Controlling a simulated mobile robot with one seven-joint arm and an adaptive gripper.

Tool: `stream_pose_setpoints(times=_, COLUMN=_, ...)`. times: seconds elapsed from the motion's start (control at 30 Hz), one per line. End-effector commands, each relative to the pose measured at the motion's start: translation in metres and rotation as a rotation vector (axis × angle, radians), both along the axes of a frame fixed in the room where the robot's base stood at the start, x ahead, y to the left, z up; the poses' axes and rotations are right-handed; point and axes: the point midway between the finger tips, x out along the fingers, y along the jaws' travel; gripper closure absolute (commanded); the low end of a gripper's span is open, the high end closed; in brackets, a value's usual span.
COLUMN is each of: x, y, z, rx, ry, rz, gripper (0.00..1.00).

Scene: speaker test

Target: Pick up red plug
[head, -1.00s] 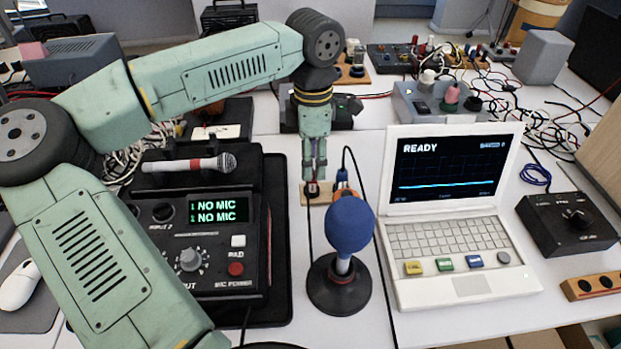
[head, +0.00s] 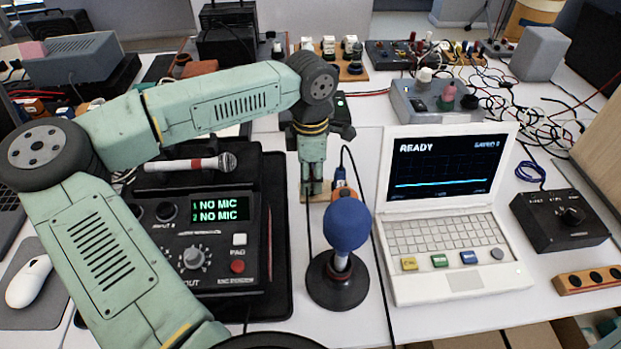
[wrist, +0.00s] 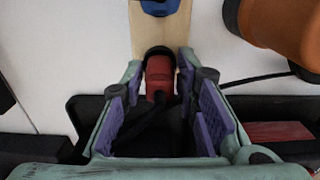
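The red plug (wrist: 159,74) sits on a light wooden strip (wrist: 158,35) in the wrist view, with a dark cable running from it toward the camera. My gripper (wrist: 162,88) points down with its purple-padded fingers apart, one on each side of the plug. A gap shows between the pads and the plug. In the head view my gripper (head: 313,190) is low over the wooden strip behind the blue microphone (head: 348,226), and its fingers hide the red plug.
A blue plug (head: 340,178) is on the strip beside my gripper. The mixer (head: 205,255) reads NO MIC, with a handheld microphone (head: 188,164) lying behind its panel. An open laptop (head: 445,215) reading READY stands at right. Cables hang near the microphone stand.

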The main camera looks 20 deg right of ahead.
Motion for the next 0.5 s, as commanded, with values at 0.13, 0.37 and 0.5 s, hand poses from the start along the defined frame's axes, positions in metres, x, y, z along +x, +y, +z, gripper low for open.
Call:
stream_pose_setpoints(times=0.13, x=0.0, y=0.0001, z=0.0002, rx=0.0, ry=0.0, rz=0.0, gripper=0.84)
stream_pose_setpoints(times=0.37, x=0.0, y=0.0, z=0.0003, rx=0.0, ry=0.0, rz=0.0, gripper=0.99)
stream_pose_setpoints(times=0.5, x=0.0001, y=0.0, z=0.0003, rx=0.0, ry=0.0, rz=0.0, gripper=1.0)
